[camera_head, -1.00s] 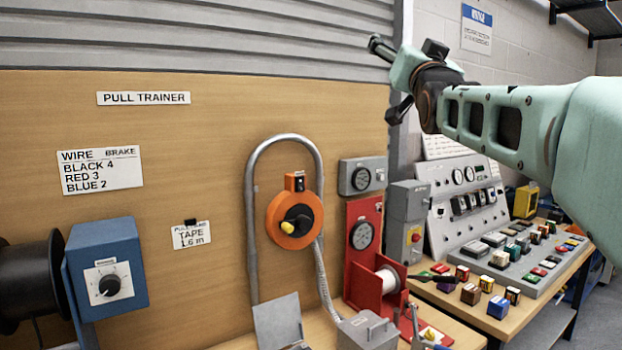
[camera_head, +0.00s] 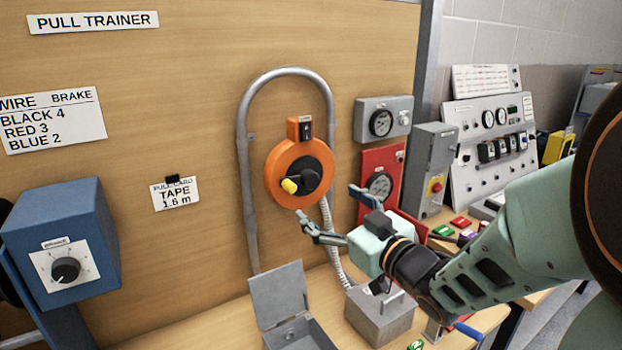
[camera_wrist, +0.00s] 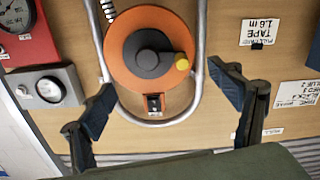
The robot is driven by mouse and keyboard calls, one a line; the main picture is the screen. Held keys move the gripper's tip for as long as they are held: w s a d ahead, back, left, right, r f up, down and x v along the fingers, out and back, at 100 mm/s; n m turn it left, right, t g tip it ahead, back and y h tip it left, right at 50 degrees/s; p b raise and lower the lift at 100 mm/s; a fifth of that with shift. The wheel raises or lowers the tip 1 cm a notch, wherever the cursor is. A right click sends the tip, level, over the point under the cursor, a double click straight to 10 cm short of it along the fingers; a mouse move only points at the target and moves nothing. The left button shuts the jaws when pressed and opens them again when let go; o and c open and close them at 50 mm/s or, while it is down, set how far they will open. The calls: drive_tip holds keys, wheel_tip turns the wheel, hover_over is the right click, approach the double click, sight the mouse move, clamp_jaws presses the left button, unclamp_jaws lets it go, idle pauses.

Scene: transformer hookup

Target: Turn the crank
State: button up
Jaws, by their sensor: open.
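The crank is a dark hub and arm with a yellow knob (camera_head: 289,186) on the face of a round orange reel (camera_head: 275,177), mounted on the wooden board. The knob sits at the lower left of the hub in the head view. In the wrist view, which is upside down, the reel (camera_wrist: 118,58) is near the top middle and the yellow knob (camera_wrist: 182,62) is at its right. My gripper (camera_head: 328,208) is open and empty, just below and right of the reel, apart from the knob. Its two fingers (camera_wrist: 168,112) spread wide in the wrist view.
A grey bent conduit (camera_head: 243,150) arches around the reel. A red gauge panel (camera_head: 376,166) and a grey gauge box (camera_head: 383,118) stand to the right. A blue box with a dial (camera_head: 66,255) is at left. An open grey box (camera_head: 279,295) sits below.

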sight(299, 182)
drive_tip(key=p+x, duration=0.1)
drive_tip(key=x, duration=0.9)
drive_tip(key=shift+w+a, duration=0.15)
drive_tip(key=shift+a, duration=0.1)
drive_tip(key=c, duration=1.7)
